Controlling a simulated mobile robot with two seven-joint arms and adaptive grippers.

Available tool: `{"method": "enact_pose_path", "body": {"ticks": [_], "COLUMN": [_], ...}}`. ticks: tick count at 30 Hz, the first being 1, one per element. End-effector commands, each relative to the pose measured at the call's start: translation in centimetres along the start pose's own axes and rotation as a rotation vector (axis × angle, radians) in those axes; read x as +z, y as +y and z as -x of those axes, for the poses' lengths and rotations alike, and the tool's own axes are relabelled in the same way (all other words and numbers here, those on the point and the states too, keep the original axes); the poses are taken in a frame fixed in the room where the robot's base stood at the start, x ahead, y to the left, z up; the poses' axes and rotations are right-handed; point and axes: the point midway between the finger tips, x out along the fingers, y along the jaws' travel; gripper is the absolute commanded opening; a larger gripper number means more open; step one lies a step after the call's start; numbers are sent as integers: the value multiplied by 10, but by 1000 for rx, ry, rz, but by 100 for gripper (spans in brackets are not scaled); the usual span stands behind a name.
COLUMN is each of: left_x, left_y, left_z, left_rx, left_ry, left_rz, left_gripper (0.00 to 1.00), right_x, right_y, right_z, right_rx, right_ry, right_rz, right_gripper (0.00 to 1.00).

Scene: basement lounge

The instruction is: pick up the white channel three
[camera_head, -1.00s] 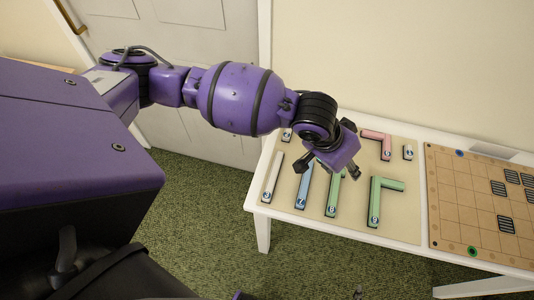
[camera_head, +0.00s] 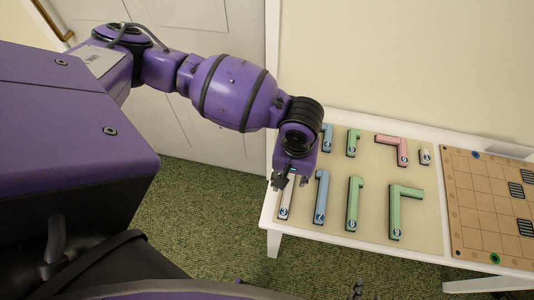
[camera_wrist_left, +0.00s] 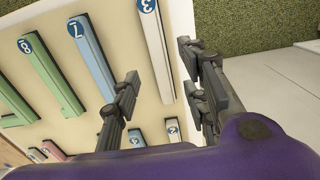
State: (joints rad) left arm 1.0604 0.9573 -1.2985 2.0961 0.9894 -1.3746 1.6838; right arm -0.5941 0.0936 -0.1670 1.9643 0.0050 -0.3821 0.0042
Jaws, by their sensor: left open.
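The white channel three (camera_head: 285,207) is a slim white bar lying at the left end of the board on the table, with a blue "3" label at its near end. In the left wrist view the white channel (camera_wrist_left: 157,52) runs between the two fingers. My left gripper (camera_head: 291,182) points down over this bar and hides its far part. Its fingers (camera_wrist_left: 158,62) are apart and hold nothing. I cannot tell exactly how high they are above the bar. A small dark part at the bottom edge of the head view may be my right gripper (camera_head: 358,288).
A blue channel (camera_head: 321,197) lies just right of the white one, then green channels (camera_head: 353,205) (camera_head: 393,213). Behind are smaller blue, green, pink and white pieces. A gridded board (camera_head: 480,205) lies to the right. The wall stands close behind the table (camera_head: 350,253).

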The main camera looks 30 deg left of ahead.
Motion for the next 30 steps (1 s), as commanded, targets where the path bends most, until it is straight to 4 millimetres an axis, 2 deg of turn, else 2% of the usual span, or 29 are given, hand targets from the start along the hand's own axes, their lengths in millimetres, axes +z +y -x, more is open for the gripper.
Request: {"method": "enact_pose_path", "body": {"ticks": [9, 18, 27, 30], "left_x": [1, 0, 0, 1], "left_y": [3, 3, 3, 3], "left_z": [-44, -48, -48, -48], "left_rx": [1, 3, 3, 3], "left_ry": [4, 7, 7, 6], "left_rz": [-2, -3, -3, -3], "left_gripper": [41, 41, 1, 0], "right_x": [3, -1, -1, 0], "right_y": [-4, -9, -8, -7], "right_z": [-3, -4, -4, -4], "right_rx": [-4, -6, -7, -7], "right_ry": [1, 8, 7, 5], "right_rz": [-2, -16, -14, -11], "right_gripper": [40, 40, 40, 40]}}
